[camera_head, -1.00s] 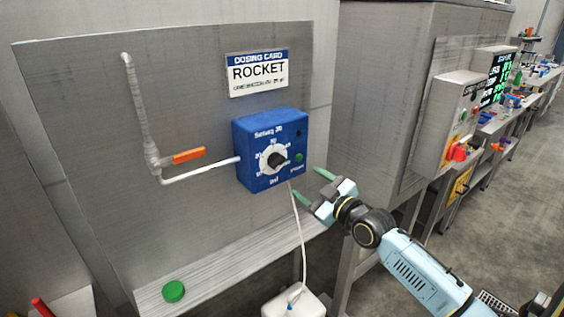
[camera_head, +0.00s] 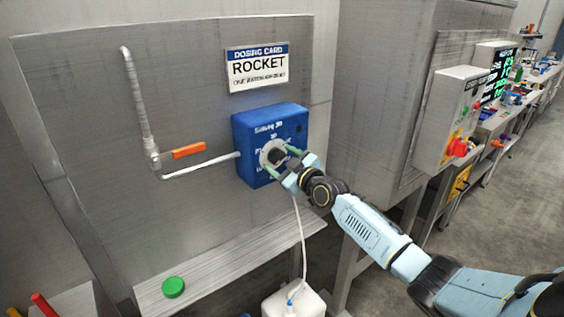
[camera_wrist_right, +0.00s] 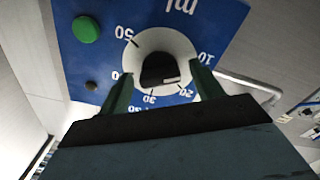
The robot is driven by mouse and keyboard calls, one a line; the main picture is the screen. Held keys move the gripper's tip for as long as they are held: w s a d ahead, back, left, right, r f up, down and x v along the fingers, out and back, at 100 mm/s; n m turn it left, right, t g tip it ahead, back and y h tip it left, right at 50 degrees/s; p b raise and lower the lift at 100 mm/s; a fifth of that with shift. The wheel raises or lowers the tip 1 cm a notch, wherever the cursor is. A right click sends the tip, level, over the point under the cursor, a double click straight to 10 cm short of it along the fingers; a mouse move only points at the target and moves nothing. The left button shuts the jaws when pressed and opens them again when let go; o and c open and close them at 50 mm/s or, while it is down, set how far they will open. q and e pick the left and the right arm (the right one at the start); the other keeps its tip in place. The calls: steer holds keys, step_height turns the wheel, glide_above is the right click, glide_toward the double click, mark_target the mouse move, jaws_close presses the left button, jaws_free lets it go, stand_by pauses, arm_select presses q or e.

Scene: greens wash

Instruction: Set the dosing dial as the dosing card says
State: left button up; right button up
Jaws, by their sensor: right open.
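The blue dosing box (camera_head: 250,132) is fixed on the steel wall panel. Its black dial knob (camera_head: 276,156) sits on a white scale ring; in the right wrist view the knob (camera_wrist_right: 158,70) shows between the fingers, with the ring (camera_wrist_right: 150,41) marked in tens. My right gripper (camera_head: 287,158) is open, its green fingers on either side of the knob; I cannot tell whether they touch it. The dosing card (camera_head: 258,68) above the box reads "ROCKET"; its smaller line is too blurred to read surely. My left gripper is not in view.
A white pipe with an orange valve handle (camera_head: 188,151) runs to the box's left side. A green button (camera_head: 173,287) sits on the ledge below. A white container (camera_head: 292,301) with a tube stands under the box. A grey control box (camera_head: 452,115) is at right.

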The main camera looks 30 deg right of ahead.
steer(key=c, duration=1)
steer(key=shift+m, duration=0.4)
steer(key=m, duration=0.5)
steer(key=shift+m+b, duration=0.3)
steer(key=shift+b, duration=0.1)
steer(key=m, duration=0.5)
steer(key=shift+m, duration=0.4)
steer(key=o, duration=1)
